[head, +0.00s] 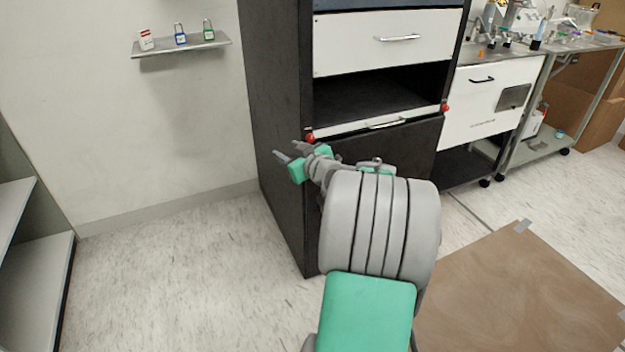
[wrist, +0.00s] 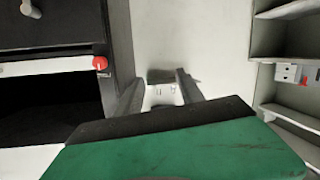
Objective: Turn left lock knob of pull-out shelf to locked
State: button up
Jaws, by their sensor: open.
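The left lock knob (head: 310,138) is a small red knob at the left end of the white pull-out shelf (head: 360,126) in the black cabinet. It also shows in the wrist view (wrist: 99,63), to the left of my fingers. The knob is too small to tell how it is turned. My gripper (head: 285,149) is open, with its two fingers apart and nothing visible held between them. In the head view the fingertips are just left of the knob, and they look apart from it. The gripper also shows in the wrist view (wrist: 158,82).
A second red knob (head: 445,107) is at the shelf's right end. A wall shelf (head: 195,47) with padlocks is at left. The floor left of the cabinet is clear.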

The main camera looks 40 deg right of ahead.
aim_at(312, 139)
jog(key=s+d+f+m+t+h+b, duration=0.2)
jog(key=s+d+f+h+b, duration=0.15)
jog(key=d, duration=0.65)
jog(key=x, duration=0.7)
jog(key=shift+w+a, duration=0.2)
jog(key=shift+r, duration=0.1)
grip_shut()
